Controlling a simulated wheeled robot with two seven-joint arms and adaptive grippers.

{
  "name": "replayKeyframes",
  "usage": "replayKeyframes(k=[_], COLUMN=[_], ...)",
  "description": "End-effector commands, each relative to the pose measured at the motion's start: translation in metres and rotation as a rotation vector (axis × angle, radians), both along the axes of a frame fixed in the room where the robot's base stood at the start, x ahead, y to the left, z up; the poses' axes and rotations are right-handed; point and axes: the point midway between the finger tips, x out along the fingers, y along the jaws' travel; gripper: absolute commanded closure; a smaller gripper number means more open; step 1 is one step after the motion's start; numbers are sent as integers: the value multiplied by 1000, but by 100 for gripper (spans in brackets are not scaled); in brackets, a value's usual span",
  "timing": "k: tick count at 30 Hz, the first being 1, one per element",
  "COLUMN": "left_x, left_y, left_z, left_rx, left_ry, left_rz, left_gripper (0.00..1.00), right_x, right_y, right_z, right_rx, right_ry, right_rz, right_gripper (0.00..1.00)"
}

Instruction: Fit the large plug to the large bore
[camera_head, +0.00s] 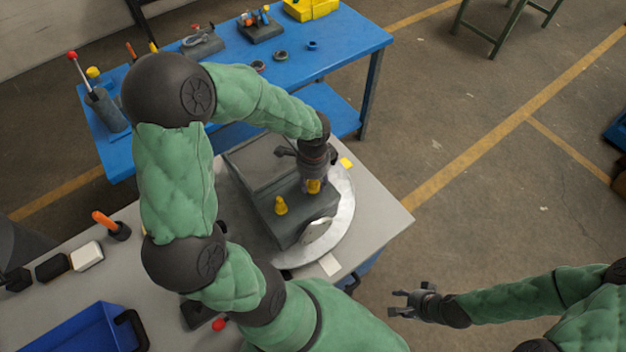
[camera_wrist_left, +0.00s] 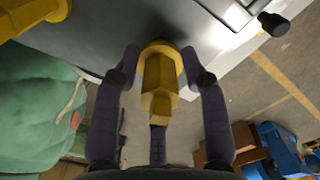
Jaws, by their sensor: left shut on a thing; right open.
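A yellow plug (camera_wrist_left: 158,82) with a hexagonal head is between the fingers of my left gripper (camera_wrist_left: 160,95) in the left wrist view. In the head view my left gripper (camera_head: 313,185) points down at the dark grey housing (camera_head: 285,222), its plug (camera_head: 313,187) at the housing's top right side. The plug's far end meets the grey surface; the bore is hidden, and I cannot tell how deep it sits. A second yellow plug (camera_head: 281,206) stands on the housing to the left, and a yellow part shows at upper left (camera_wrist_left: 35,14). My right gripper (camera_head: 408,302) is open and empty, off the bench.
A blue bin (camera_head: 85,335), an orange-handled tool (camera_head: 105,222) and small blocks stand at left. A blue table (camera_head: 345,40) with parts is behind.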

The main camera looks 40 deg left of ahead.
Motion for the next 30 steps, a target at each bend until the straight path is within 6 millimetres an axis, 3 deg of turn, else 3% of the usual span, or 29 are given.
replayKeyframes(k=[18, 19, 21, 30], left_x=[0, 0, 0, 0], left_y=[0, 0, 0, 0], left_z=[-14, -13, -13, -13], left_rx=[0, 1, 1, 0], left_ry=[0, -1, -1, 0], left_rz=[0, 0, 0, 0], left_gripper=[92, 48, 29, 29], right_x=[0, 0, 0, 0], right_y=[0, 0, 0, 0], right_z=[-11, -10, -10, -10], right_rx=[0, 0, 0, 0], right_ry=[0, 0, 0, 0], right_rz=[0, 0, 0, 0], right_gripper=[54, 54, 54, 54])
